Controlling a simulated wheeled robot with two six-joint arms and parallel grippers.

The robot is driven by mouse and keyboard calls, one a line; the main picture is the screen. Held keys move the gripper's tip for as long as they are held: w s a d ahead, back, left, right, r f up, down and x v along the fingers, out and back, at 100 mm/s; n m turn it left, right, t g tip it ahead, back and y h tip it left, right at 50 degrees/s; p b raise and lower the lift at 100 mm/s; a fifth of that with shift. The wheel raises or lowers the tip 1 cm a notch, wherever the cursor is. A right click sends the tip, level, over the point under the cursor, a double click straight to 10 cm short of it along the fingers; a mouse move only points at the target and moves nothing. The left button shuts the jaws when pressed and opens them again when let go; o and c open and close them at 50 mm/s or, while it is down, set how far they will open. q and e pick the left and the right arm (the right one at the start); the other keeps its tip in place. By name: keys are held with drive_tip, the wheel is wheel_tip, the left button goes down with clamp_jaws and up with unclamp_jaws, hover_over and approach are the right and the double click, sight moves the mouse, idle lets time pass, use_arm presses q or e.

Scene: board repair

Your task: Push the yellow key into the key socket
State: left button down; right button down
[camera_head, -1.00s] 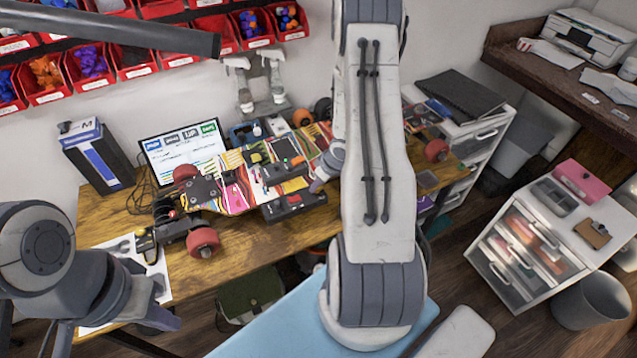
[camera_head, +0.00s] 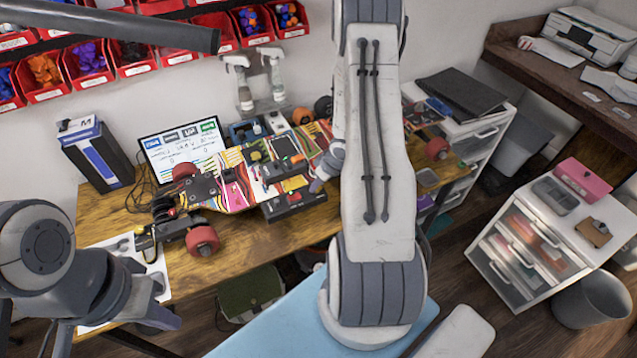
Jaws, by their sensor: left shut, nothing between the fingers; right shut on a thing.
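The skateboard (camera_head: 232,190) with its open electronics lies across the wooden bench in the head view. A black module box (camera_head: 293,203) sits at its near side. My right gripper (camera_head: 317,185) is shut at the right end of this box, beside the board. What it holds is too small and hidden to make out. I cannot pick out the yellow key or the key socket for certain. My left gripper (camera_head: 166,320) is shut and empty, low at the left in front of the bench, away from the board.
A lit monitor (camera_head: 180,148) stands behind the board, with a dark box (camera_head: 95,155) to its left. Red bins (camera_head: 90,62) line the wall. Two spray bottles (camera_head: 240,85) stand at the back. My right arm hides part of the board and bench.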

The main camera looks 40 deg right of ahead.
drive_tip(key=shift+c, duration=1.4)
unclamp_jaws()
drive_tip(key=shift+r, duration=0.1)
drive_tip(key=shift+r+p, duration=1.35)
drive_tip(key=shift+p, duration=0.4)
drive_tip(key=shift+r, duration=0.1)
wheel_tip(320, 180, up, 6)
drive_tip(key=p, duration=0.6)
drive_tip(key=shift+p, duration=0.35)
